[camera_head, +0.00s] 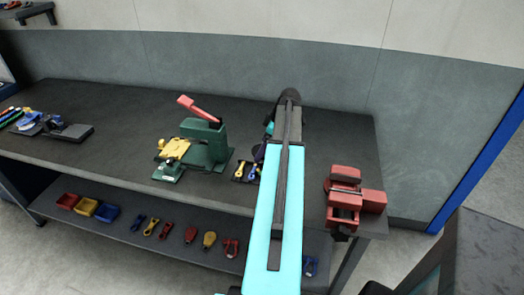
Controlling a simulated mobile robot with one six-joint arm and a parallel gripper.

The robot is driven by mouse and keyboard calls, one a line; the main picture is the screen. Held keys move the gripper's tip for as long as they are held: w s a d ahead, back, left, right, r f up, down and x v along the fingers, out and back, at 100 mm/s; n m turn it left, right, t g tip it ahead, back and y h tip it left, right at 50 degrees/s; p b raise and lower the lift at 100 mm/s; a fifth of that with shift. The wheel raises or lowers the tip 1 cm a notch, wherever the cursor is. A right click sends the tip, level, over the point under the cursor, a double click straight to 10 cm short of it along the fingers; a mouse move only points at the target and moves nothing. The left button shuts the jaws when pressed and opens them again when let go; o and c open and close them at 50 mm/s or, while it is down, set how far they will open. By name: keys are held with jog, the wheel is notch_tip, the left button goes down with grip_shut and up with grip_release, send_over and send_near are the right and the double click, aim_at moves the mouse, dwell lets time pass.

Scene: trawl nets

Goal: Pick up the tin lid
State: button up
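I cannot make out a tin lid anywhere in the head view. My cyan and dark arm reaches up over the right part of the dark workbench (330,145) and covers part of its top. A dark piece that seems to be my gripper (259,153) shows only in part at the left edge of the arm. Its fingers are hidden or too small to tell, so I cannot see whether it is open or holds anything.
A green press with a red handle (205,140) stands mid-bench beside yellow parts (174,148). A red vise (352,200) sits at the right front corner. Small tools (246,171) lie close left of my arm. Coloured bins (87,207) and tools line the lower shelf (140,245).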

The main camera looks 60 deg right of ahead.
dwell(0.4)
jog(key=c, duration=1.1)
jog(key=shift+r, duration=0.1)
jog(key=shift+r+b, duration=1.35)
jog(key=shift+r, duration=3.55)
jog(key=shift+r, duration=0.1)
